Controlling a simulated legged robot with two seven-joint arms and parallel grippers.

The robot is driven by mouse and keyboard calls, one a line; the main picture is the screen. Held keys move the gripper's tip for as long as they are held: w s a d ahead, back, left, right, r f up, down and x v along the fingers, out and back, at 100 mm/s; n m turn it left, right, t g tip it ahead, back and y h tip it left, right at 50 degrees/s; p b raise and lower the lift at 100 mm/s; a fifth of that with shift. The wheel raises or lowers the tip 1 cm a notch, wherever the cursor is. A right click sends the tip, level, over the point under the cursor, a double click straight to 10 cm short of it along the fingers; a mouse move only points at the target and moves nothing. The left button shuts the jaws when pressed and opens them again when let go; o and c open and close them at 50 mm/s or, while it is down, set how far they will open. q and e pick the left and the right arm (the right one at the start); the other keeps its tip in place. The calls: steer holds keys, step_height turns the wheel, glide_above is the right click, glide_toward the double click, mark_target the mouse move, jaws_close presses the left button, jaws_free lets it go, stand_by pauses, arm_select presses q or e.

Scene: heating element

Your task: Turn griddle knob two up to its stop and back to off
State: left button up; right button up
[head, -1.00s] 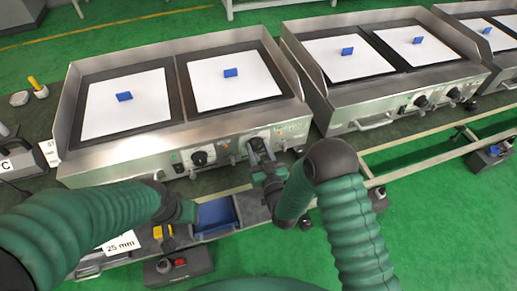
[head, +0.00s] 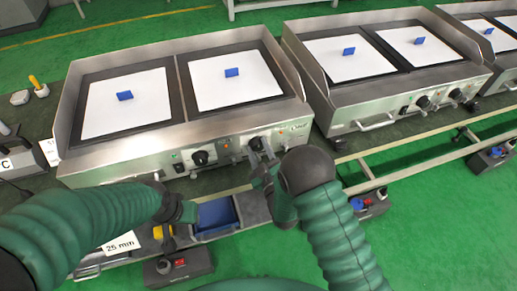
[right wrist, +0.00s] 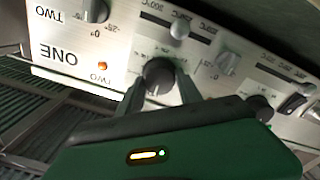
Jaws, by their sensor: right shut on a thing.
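The near griddle (head: 120,162) stands on the bench with two control knobs on its front panel. Knob two (head: 256,144), the dark right-hand one, is between the fingers of my right gripper (head: 262,158). In the right wrist view the dark round knob (right wrist: 160,74) sits between the two fingertips (right wrist: 160,88), which are shut on its sides. Its pointer mark cannot be read. The other knob (head: 200,158) is free, to the left. My left gripper (head: 180,210) hangs low in front of the bench, apart from the griddle; its fingers are unclear.
A blue tray (head: 215,215) lies on the bench's front edge, between my arms. A second griddle (head: 400,85) stands to the right. An orange lamp (right wrist: 102,66) glows by the small TWO label in the right wrist view. A red-button box (head: 180,265) sits lower front.

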steer(key=shift+s+f, duration=0.15)
steer(key=shift+f, duration=0.25)
steer(key=o, duration=1.4)
steer(key=shift+c, duration=0.2)
steer(key=shift+r, duration=0.15)
